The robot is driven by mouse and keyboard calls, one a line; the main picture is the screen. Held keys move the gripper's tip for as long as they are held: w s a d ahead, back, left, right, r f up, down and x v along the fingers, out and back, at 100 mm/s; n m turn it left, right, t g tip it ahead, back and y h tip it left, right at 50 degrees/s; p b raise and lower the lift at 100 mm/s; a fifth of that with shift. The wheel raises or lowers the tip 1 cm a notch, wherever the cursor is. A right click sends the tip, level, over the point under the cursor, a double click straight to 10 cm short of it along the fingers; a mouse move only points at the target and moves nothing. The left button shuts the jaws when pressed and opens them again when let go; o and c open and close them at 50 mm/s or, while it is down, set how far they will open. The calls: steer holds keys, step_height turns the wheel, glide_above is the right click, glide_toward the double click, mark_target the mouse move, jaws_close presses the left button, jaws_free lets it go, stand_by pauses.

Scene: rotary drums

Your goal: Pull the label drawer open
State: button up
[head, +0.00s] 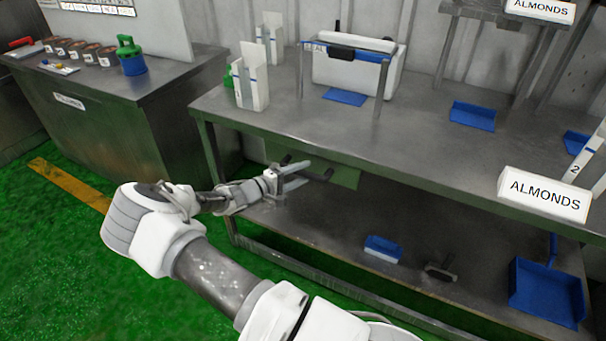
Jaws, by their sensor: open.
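A green drawer front (340,174) hangs under the top of the steel bench, near its left end, and looks closed. No label can be read on it. A dark handle (328,174) shows at its front, partly hidden by my gripper. My gripper (302,175) is open, its two pale fingers pointing right toward the drawer front and close to the handle. I cannot tell whether the fingers touch the handle or lie around it.
The steel bench (400,142) carries a white box (352,75), blue scoops (472,116) and an "ALMONDS" sign (543,195). A metal cabinet (120,130) stands at left. Green floor is clear in front.

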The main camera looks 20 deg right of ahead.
steer(key=shift+w+d, duration=0.1)
steer(key=shift+d, duration=0.35)
steer(key=shift+c, duration=0.4)
jaws_close()
stand_by(0.8)
